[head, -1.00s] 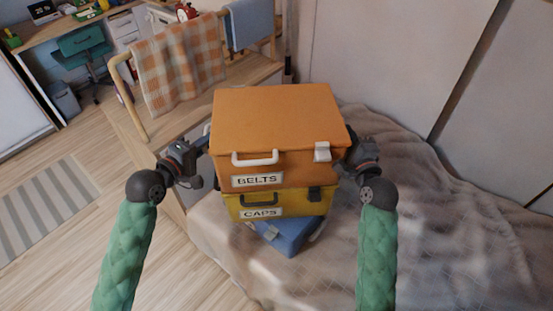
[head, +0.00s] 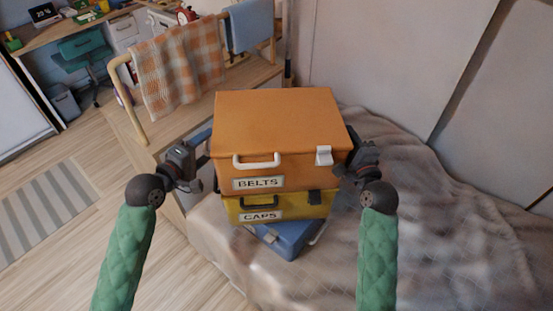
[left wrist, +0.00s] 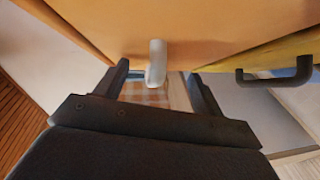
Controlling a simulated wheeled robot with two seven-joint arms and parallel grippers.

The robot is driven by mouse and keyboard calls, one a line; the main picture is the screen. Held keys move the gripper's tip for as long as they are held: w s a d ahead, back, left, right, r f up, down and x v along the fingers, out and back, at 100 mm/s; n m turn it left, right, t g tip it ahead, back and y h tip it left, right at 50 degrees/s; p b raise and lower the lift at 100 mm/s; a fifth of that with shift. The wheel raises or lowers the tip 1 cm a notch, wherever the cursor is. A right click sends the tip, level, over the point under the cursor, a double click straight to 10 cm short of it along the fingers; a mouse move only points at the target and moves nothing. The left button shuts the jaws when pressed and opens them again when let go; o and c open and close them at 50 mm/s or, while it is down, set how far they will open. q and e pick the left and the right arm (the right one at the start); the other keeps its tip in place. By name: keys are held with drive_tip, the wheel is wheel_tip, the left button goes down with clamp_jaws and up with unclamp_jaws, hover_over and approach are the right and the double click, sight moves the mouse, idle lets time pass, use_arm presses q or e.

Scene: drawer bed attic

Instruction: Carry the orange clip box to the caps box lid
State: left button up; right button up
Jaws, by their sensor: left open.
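The orange clip box (head: 275,125), labelled BELTS, sits upright on the yellow caps box (head: 290,207). It has a white front handle and a white clip, and it covers the caps box lid. My left gripper (head: 203,155) is at the orange box's left side. In the left wrist view, my left gripper (left wrist: 160,75) is open, with a white handle (left wrist: 156,62) of the orange box (left wrist: 190,22) between its fingers. My right gripper (head: 352,162) is close against the orange box's right side. Its fingertips are hidden, so I cannot tell its grip.
A blue box (head: 288,238) lies under the caps box on the rumpled bed (head: 430,220). The bed is clear to the right. A wooden rail (head: 122,95) with a checked cloth (head: 178,70) and a blue towel (head: 250,25) stands behind left.

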use_arm(q)
drive_tip(key=v, duration=1.2)
use_arm(e)
drive_tip(key=o, duration=0.8)
drive_tip(key=shift+s+d, duration=0.25)
drive_tip(key=shift+d, duration=1.5)
drive_tip(key=shift+s+d, duration=0.2)
drive_tip(key=shift+d, duration=1.55)
